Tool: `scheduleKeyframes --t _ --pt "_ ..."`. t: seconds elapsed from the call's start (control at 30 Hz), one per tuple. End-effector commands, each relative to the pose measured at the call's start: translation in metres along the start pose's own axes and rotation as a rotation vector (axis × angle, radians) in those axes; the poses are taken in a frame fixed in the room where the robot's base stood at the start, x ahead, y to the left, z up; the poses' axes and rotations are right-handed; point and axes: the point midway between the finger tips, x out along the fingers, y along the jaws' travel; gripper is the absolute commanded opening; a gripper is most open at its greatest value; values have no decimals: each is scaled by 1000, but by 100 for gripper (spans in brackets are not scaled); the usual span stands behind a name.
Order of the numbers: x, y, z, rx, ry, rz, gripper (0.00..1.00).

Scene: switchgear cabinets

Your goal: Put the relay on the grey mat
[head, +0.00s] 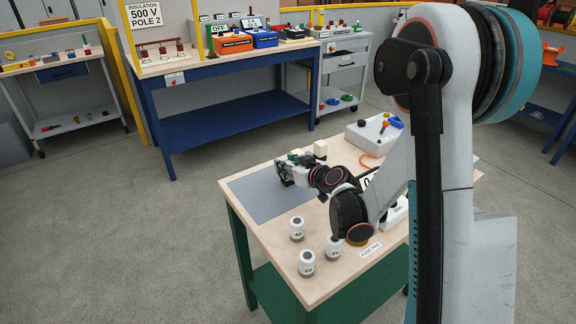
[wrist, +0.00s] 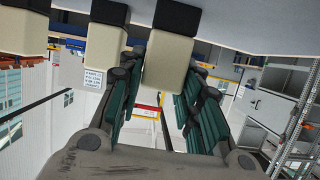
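Relays show as cream blocks with black ends. One relay (wrist: 168,62) shows between my gripper's green-padded fingers in the wrist view, which looks upside down. My gripper (wrist: 155,100) has its fingers on both sides of that relay, and I cannot tell whether they press on it. In the head view my gripper (head: 285,174) is low over the back part of the grey mat (head: 262,198) and hides most of the relay at its fingers. Another relay (wrist: 88,52) and a third (wrist: 25,35) stand beside it; one cream block (head: 320,148) shows behind my gripper.
Several white numbered cylinders (head: 306,263) stand at the front of the table (head: 281,275). A grey box with knobs (head: 374,132) stands at the back right. The left and front parts of the mat are clear. A blue bench (head: 230,105) stands farther back.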

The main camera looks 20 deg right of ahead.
Motion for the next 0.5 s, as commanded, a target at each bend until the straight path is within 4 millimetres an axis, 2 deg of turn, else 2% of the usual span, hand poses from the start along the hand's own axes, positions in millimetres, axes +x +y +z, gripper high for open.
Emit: scheduleKeyframes --t 0.5 --pt "-6 0 -4 0 0 1 50"
